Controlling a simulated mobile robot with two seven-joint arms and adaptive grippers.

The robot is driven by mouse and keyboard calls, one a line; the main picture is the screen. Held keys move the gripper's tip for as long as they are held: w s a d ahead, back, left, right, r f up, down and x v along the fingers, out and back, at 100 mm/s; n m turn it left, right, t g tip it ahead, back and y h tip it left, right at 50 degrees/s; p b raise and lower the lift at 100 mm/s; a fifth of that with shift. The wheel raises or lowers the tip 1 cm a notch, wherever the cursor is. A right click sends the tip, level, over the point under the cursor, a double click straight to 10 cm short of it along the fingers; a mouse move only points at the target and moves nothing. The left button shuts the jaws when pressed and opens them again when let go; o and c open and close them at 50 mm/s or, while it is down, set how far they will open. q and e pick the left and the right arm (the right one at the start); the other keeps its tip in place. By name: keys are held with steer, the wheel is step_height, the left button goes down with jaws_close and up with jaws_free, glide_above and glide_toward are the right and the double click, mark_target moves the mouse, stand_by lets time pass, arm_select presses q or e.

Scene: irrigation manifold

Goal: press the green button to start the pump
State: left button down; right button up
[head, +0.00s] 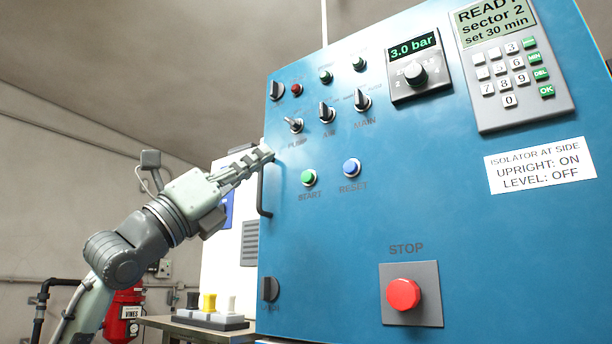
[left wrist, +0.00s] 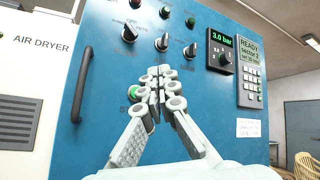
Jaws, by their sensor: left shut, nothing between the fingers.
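The green START button (head: 308,177) sits on the blue panel in the head view, left of the blue RESET button (head: 351,167). My left gripper (head: 268,154) is shut and empty, at the panel's left edge, up and left of the green button and apart from it in the picture. In the left wrist view, the shut fingertips (left wrist: 160,82) point at the panel. There the green button (left wrist: 134,93) shows partly behind the left finger, and the RESET button is hidden. I cannot tell the exact gap to the panel. My right gripper is not in view.
The blue panel (head: 340,240) carries switches above the buttons and a red STOP button (head: 403,294) below. A dark door handle (head: 263,192) stands out beside my left gripper. A keypad (head: 517,80) is at the upper right. The panel face around START is clear.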

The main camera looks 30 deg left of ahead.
mark_target(307, 177)
arm_select(q)
steer(key=shift+w+d+p, duration=0.2)
steer(key=shift+w+p, duration=0.55)
steer(key=shift+w, duration=1.35)
steer(key=shift+w+d+p, duration=0.15)
steer(key=shift+w+p, duration=0.6)
steer(key=shift+w, duration=1.3)
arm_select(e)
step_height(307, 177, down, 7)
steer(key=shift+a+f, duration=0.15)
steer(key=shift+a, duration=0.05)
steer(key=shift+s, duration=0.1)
arm_select(q)
steer(key=shift+w, duration=0.15)
steer(key=shift+w, duration=0.3)
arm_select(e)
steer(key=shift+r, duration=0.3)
